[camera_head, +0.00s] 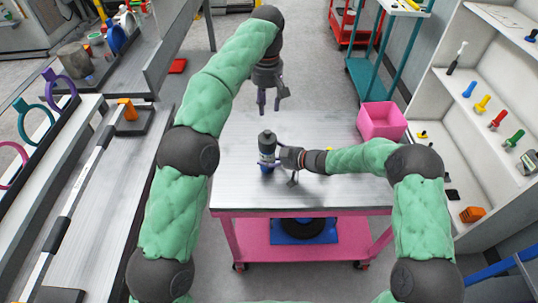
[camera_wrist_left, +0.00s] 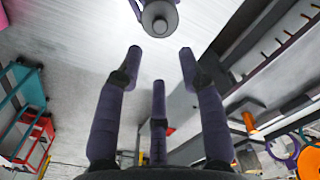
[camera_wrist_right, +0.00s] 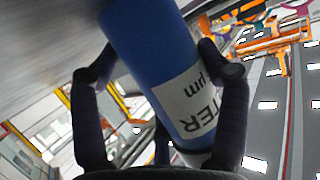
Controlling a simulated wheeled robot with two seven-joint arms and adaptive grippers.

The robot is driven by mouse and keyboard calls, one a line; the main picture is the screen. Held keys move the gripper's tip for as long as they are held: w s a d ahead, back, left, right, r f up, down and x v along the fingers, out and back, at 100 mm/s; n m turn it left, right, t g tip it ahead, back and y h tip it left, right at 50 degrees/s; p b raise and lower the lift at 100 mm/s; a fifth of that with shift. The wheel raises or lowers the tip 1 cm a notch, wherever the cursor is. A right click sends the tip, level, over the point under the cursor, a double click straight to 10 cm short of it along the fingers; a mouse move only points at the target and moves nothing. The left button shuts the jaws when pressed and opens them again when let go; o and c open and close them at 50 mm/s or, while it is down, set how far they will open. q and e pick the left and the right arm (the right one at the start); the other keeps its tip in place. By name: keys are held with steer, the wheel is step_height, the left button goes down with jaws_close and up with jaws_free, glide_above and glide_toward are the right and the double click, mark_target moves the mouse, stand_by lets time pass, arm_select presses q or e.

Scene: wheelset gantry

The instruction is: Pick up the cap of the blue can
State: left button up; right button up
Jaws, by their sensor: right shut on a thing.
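The blue can (camera_head: 266,157) stands upright on the pink cart's grey top, with a dark cap (camera_head: 266,137) on its upper end. My right gripper (camera_head: 279,164) is shut on the can's body from the right. In the right wrist view the blue can (camera_wrist_right: 150,40) fills the space between the fingers, its white label partly showing. My left gripper (camera_head: 269,107) hangs above the can, fingers down, open and empty. In the left wrist view the round grey cap (camera_wrist_left: 159,20) lies beyond the fingertips, apart from them and near the top edge.
The cart top (camera_head: 330,195) is mostly bare around the can. A pink bin (camera_head: 382,122) stands at its back right corner. White shelves with coloured tools (camera_head: 497,119) stand to the right, and a grey bench (camera_head: 100,215) runs along the left.

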mark_target(267, 131)
arm_select(q)
steer(key=o, duration=1)
steer(key=shift+a+f+n, duration=0.1)
steer(key=shift+f+n, duration=0.05)
steer(key=shift+n, duration=0.25)
steer(key=shift+o, duration=0.2)
steer(key=f+n, duration=0.3)
steer(key=f, duration=0.1)
steer(key=f+n+h, duration=0.1)
steer(key=f+n, duration=0.2)
steer(key=f, duration=0.1)
steer(key=shift+s+a+f+n, duration=0.2)
steer(key=shift+f+n, duration=0.1)
steer(key=shift+w+d+f, duration=0.1)
steer(key=shift+d+f, duration=0.05)
steer(key=shift+f, duration=0.8)
steer(key=shift+w+d+f, duration=0.1)
steer(key=shift+d+f, duration=0.05)
steer(key=shift+f, duration=0.8)
steer(key=shift+w+d+f, duration=0.1)
steer(key=shift+d+f, duration=0.05)
steer(key=shift+f, duration=0.8)
